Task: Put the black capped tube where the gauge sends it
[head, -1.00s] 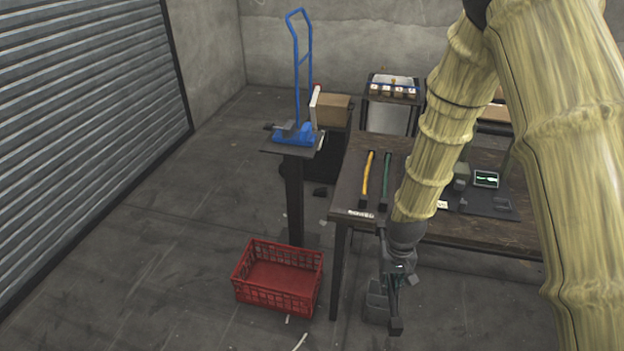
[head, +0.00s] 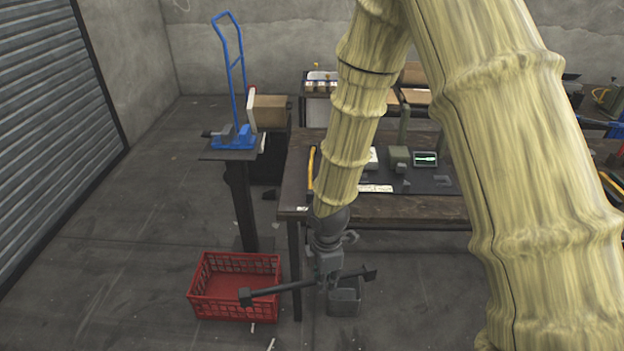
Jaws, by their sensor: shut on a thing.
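My gripper (head: 328,284) is shut on the black capped tube (head: 285,288). The tube lies almost level across the picture, wider caps at both ends, its left end appearing over the red crate (head: 235,311). The gripper hangs low in front of the table and partly hides the tube's middle. The gauge (head: 425,158), a small box with a lit green display, stands on a dark mat on the table. Its reading is too small to make out.
A grey bin (head: 344,301) stands on the floor just behind and below the gripper. The wooden table (head: 400,207) is close behind my arm. Floor at the left is clear.

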